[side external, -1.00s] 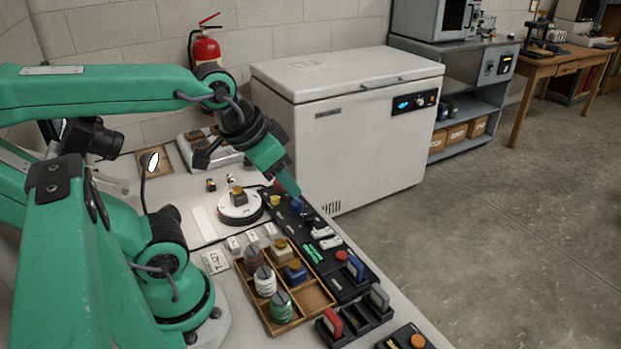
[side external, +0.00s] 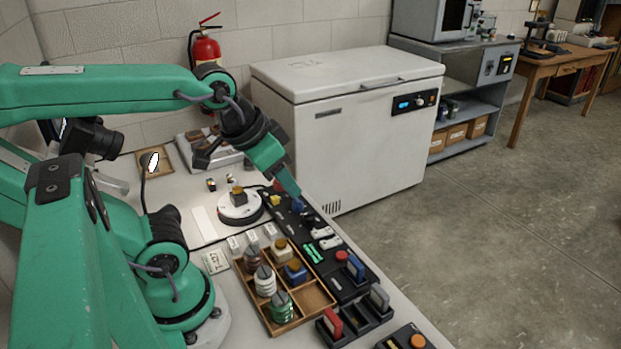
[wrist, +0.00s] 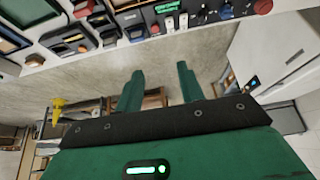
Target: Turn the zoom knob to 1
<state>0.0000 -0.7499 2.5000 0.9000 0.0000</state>
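The black control panel (side external: 345,287) runs along the bench's right edge. It carries a blue knob (side external: 298,206), a yellow knob (side external: 275,201), white switches (side external: 330,242) and a small green display (side external: 314,253). Its markings are too small to read, so I cannot tell which knob is zoom or where it points. My gripper (side external: 294,194) is low over the panel's far part, close by the blue knob; contact is unclear. In the wrist view my fingers (wrist: 158,88) stand apart with nothing between them. There the blue knob (wrist: 225,11) is at the top, beyond the fingertips.
A compartment tray (side external: 258,313) with several coils and knobbed blocks lies left of the panel. A round white stand (side external: 240,213) is behind it. Red and blue upright pieces stand toward the front. A white chest freezer (side external: 350,150) stands beyond the bench.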

